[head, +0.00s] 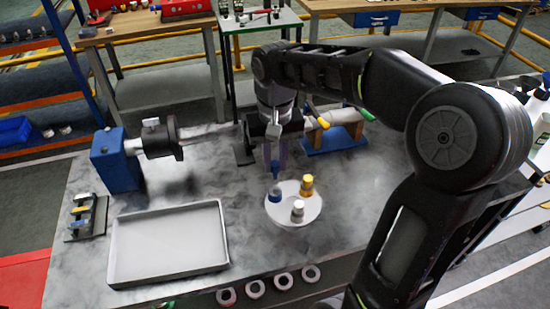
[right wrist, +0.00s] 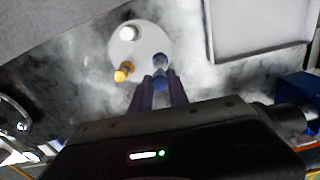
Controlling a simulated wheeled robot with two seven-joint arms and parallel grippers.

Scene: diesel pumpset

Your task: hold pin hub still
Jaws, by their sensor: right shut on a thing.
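A round white disc (head: 293,213) with a blue, a yellow and a white peg standing on it looks like the pin hub. It also shows in the right wrist view (right wrist: 130,45). My right gripper (head: 275,172) points down at the disc's back edge. Its two purple-grey fingers (right wrist: 160,82) are shut on a blue piece (right wrist: 160,66) at the disc's rim. I cannot tell whether that piece is the disc's blue peg (head: 274,195) or a separate part. The yellow peg (head: 307,185) and white peg (head: 297,211) are clear of the fingers. My left gripper is out of view.
A blue block with a grey shaft and flange (head: 160,142) stands at the left. An empty-looking grey tray (head: 118,248) lies front left, beside a small rack (head: 87,218). Several rings (head: 255,289) line the front edge. A blue-based fixture (head: 335,140) stands behind, at right.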

